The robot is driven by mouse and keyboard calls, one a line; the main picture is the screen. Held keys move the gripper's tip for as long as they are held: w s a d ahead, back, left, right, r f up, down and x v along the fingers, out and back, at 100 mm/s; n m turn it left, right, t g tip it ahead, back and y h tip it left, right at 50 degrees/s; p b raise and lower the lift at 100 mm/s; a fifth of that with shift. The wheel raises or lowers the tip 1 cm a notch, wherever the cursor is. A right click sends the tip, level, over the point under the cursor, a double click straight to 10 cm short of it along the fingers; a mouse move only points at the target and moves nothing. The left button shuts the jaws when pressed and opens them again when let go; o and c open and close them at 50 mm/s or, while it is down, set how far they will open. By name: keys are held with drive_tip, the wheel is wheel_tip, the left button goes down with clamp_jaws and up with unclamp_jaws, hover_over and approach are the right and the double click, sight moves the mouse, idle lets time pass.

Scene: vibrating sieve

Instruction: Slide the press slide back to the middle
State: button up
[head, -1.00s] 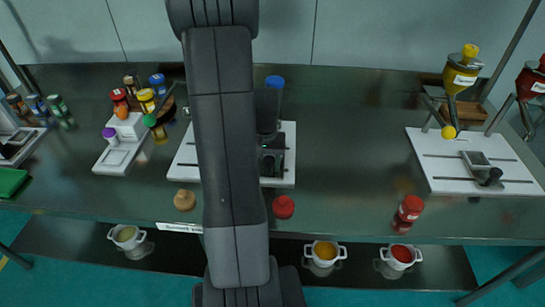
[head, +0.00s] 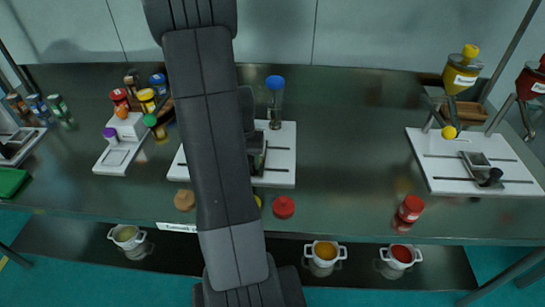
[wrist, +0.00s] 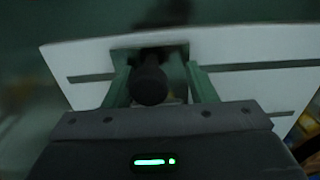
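The press slide is a dark square frame with a black upright knob. In the wrist view the knob (wrist: 150,84) stands between the fingers of my gripper (wrist: 158,74), near the left finger, with a visible gap to the right one. The frame (wrist: 180,54) lies just beyond it on the white slotted board (wrist: 255,50). In the head view the slide (head: 257,152) shows beside my arm, on the middle white board (head: 281,160). My arm hides my fingers and part of the board there. Whether the knob touches a finger is unclear.
A clear jar with a blue cap (head: 275,83) stands at the middle board's back. Spice jars (head: 146,100) stand to the left. A red lid (head: 284,207) and a red shaker (head: 410,208) are near the front edge. Another slotted board (head: 450,182) is at right.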

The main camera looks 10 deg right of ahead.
drive_tip(key=shift+w+a, duration=0.25)
drive_tip(key=shift+a, duration=0.6)
drive_tip(key=shift+w+a, duration=0.25)
drive_tip(key=shift+a, duration=0.55)
drive_tip(key=shift+w+a, duration=0.25)
drive_tip(key=shift+a, duration=0.6)
drive_tip(key=o, duration=1.1)
wheel_tip(320, 180, up, 9)
drive_tip(key=p, duration=0.6)
drive_tip(key=shift+p, duration=0.4)
drive_tip(key=shift+f, duration=0.1)
